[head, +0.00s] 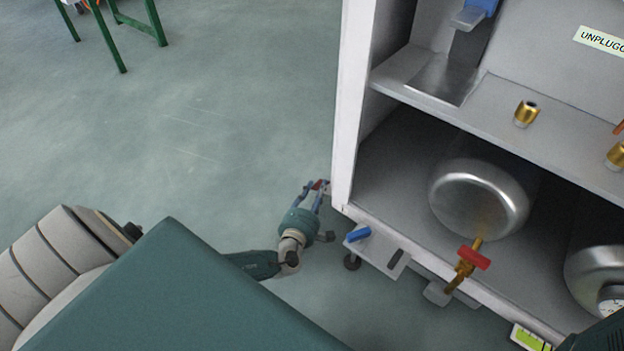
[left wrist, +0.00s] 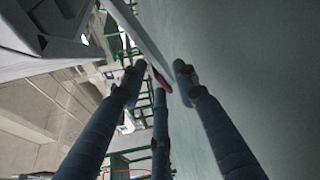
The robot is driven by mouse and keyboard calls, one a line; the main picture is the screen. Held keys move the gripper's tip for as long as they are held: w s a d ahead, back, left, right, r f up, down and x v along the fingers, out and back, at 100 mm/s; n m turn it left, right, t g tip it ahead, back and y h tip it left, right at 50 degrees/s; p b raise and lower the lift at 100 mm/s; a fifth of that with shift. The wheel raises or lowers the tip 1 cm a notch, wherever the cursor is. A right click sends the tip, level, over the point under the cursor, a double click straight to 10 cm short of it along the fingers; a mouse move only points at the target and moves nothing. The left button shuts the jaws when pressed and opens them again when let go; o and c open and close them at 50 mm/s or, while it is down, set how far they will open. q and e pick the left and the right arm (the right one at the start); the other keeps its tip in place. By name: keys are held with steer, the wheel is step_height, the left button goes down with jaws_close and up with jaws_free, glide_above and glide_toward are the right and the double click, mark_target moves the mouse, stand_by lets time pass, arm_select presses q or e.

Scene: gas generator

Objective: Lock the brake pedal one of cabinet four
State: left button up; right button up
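The cabinet (head: 347,110) stands at the right of the head view, its open front showing. A grey plate (head: 385,254) juts out at its lower front corner. A blue pedal-like lever (head: 358,234) sits on that plate, above a dark caster (head: 352,262). I cannot tell whether it is locked. My left gripper (head: 316,187) is left of the lever, beside the cabinet's lower edge. Its blue fingers are spread, and it is not on the lever. A small red part (left wrist: 161,79) shows between the fingertips in the left wrist view; contact is unclear. My right gripper is not visible.
Metal cylinders (head: 478,195) lie on the cabinet's lower shelf, one with a red-handled brass valve (head: 472,258) sticking out in front. Brass fittings (head: 526,113) stand on the shelf above. Open floor (head: 200,130) lies to the left. A green-legged table (head: 115,45) stands farther back.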

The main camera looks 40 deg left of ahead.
arm_select(q)
steer(key=v, duration=1.1)
steer(key=shift+s+d+r, duration=0.1)
